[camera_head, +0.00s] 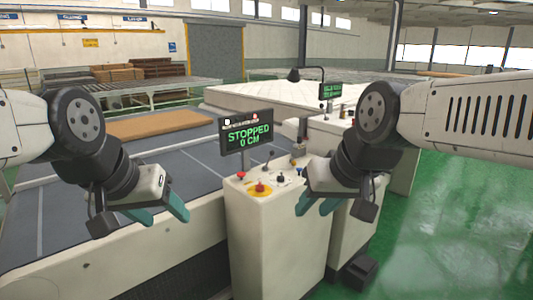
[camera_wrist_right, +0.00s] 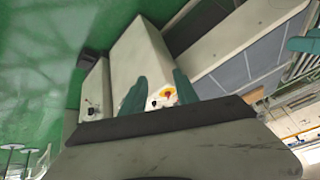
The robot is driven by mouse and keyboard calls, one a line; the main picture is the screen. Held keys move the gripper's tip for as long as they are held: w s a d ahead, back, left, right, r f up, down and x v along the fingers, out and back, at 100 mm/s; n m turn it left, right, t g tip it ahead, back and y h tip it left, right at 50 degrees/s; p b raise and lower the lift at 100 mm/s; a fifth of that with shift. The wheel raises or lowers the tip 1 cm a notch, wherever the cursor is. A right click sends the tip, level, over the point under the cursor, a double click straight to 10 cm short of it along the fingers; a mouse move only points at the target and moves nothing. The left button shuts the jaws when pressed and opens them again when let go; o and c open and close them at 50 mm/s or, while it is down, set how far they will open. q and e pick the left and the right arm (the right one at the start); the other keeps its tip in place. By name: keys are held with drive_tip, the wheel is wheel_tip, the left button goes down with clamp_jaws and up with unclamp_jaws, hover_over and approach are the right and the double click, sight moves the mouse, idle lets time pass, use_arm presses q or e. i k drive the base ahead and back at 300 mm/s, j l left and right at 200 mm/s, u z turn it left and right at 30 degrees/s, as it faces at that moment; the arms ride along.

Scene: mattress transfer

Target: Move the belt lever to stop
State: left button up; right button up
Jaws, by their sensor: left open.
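A white control console (camera_head: 275,235) stands in the middle of the head view. Its top carries small levers, including a black-knobbed one (camera_head: 280,177) and a taller one (camera_head: 268,156) farther back; I cannot tell which is the belt lever. A yellow-based red button (camera_head: 260,188) sits at its front. The screen (camera_head: 246,134) reads "STOPPED 0 CM". My right gripper (camera_head: 315,205) is open and empty near the console's right side, with the console top seen between its fingers in the right wrist view (camera_wrist_right: 160,90). My left gripper (camera_head: 163,214) is open and empty over the belt's near side.
A grey conveyor belt (camera_head: 185,160) runs at the left, with a brown mat (camera_head: 155,126) on it. A white mattress (camera_head: 265,95) lies behind the console. A second console with a small screen (camera_head: 331,91) stands behind. Green floor (camera_head: 450,220) is clear at the right.

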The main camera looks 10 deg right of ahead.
sight(271, 152)
drive_tip(key=i+l+u, duration=0.55)
drive_tip(key=i+l, duration=0.15)
drive_tip(key=l, duration=0.2)
